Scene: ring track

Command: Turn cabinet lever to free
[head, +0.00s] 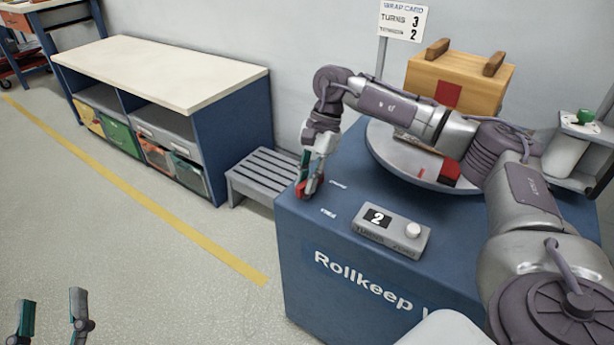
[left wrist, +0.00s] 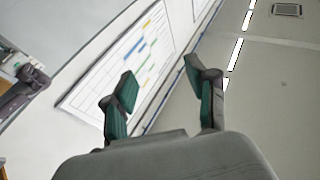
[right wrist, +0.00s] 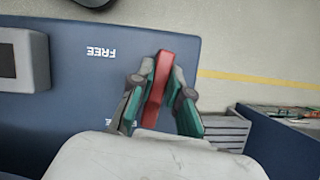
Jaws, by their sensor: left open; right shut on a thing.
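The red cabinet lever (head: 301,189) is at the far-left corner of the blue cabinet top (head: 300,222). My right gripper (head: 310,188) is shut on it from above. In the right wrist view the lever (right wrist: 158,85) lies between the two fingers (right wrist: 158,100), its long end showing past them. A white FREE label (right wrist: 100,52) is printed to the left of the lever; a second label near the fingers is partly hidden. The lever's pivot is hidden. My left gripper (head: 52,318) is open and empty over the floor, away from the cabinet; it also shows in the left wrist view (left wrist: 165,90).
A grey box with a "2" display and white knob (head: 413,230) sits on the cabinet's front. A turntable (head: 385,150) carries a wooden crate (head: 455,80) behind my right arm. A grey slatted stool (head: 262,175) stands left of the cabinet. The floor at left is clear.

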